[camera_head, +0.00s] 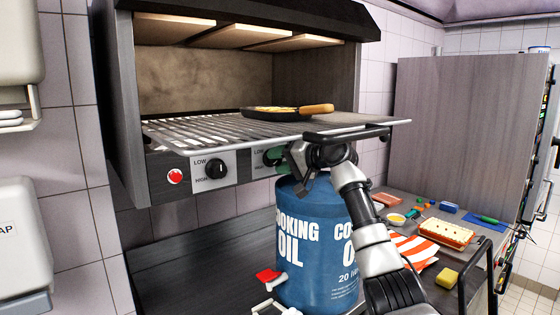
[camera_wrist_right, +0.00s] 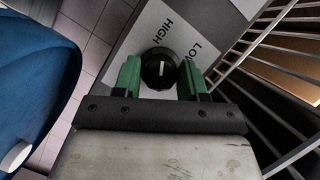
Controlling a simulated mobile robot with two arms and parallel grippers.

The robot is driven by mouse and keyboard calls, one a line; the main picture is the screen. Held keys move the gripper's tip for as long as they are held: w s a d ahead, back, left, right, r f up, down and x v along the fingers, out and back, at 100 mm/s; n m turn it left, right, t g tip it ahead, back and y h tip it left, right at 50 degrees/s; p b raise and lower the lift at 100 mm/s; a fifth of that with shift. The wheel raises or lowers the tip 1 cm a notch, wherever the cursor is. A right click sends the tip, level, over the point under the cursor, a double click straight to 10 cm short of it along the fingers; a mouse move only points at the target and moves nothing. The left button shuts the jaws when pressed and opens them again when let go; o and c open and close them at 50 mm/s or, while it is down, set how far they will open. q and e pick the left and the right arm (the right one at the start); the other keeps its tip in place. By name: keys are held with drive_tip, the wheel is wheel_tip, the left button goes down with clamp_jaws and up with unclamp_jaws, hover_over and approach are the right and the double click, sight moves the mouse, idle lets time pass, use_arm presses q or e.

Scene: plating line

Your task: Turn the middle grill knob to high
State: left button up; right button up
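The grill (camera_head: 230,125) has a control panel with dark round knobs beside LOW and HIGH labels. The left knob (camera_head: 216,170) is in plain view. My right gripper (camera_head: 279,156) is at the middle knob and partly covers it in the head view. In the right wrist view, the middle knob (camera_wrist_right: 158,69) sits between my two green fingers. The fingers are apart, with a visible gap to the knob. Its white mark runs nearly upright in that picture, near the HIGH label (camera_wrist_right: 167,33).
A blue cooking oil drum (camera_head: 310,235) stands close below my right gripper. A pan (camera_head: 271,113) with a wooden handle rests on the grill rack.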

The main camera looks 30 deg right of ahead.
drive_tip(key=o, duration=0.3)
drive_tip(key=shift+s+d+b, duration=0.2)
drive_tip(key=shift+s+b, duration=0.1)
drive_tip(key=b+v, duration=0.4)
drive_tip(key=v, duration=0.6)
drive_tip(key=shift+r, duration=0.1)
drive_tip(key=shift+a, duration=0.1)
